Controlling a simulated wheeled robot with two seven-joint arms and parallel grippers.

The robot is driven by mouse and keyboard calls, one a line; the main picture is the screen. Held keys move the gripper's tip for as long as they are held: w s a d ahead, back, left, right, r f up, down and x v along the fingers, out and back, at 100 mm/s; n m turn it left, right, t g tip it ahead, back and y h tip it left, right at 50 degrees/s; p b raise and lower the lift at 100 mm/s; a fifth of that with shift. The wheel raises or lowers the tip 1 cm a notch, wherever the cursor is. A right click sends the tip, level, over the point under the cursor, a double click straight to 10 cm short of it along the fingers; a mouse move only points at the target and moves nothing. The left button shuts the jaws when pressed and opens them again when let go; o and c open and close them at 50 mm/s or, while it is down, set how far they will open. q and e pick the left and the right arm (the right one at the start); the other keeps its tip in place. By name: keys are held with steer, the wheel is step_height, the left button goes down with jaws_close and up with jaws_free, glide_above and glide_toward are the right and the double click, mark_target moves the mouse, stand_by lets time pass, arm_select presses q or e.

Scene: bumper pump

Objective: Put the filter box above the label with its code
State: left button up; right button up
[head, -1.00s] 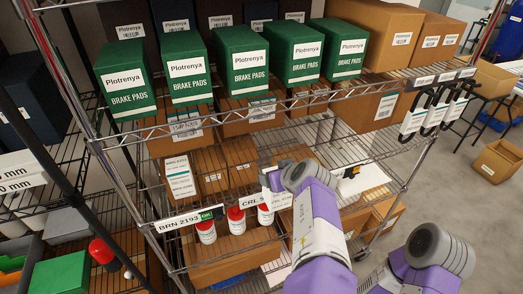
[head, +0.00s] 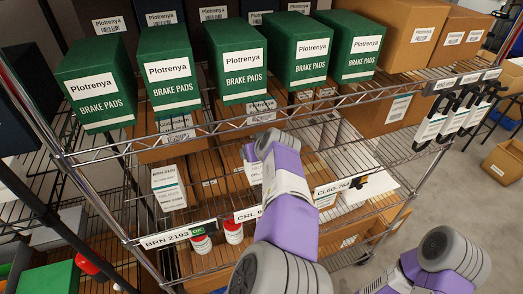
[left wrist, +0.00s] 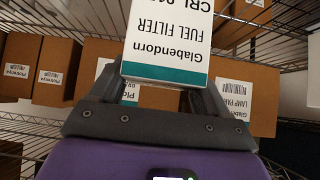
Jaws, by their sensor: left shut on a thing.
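The filter box (left wrist: 168,45) is white with a teal band; its text reads upside down as Glabendorn Fuel Filter with a code starting CRL. My left gripper (left wrist: 160,82) is shut on it in the left wrist view. In the head view my own left arm hides most of the gripper and box, over the middle shelf.
A white BRN box (head: 168,188) stands behind the BRN 2193 label (head: 178,235), which has a green tag. Another label (head: 338,186) is right of my arm. Green brake pad boxes (head: 235,68) fill the shelf above. Red-capped bottles (head: 233,231) stand below.

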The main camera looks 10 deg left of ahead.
arm_select(q)
steer(key=shift+s+d, duration=0.15)
steer(key=shift+s, duration=0.5)
steer(key=o, duration=1.8)
steer(key=shift+w+f, duration=0.2)
steer(key=shift+w, duration=0.1)
steer(key=v, duration=1.2)
steer(key=shift+s, duration=0.15)
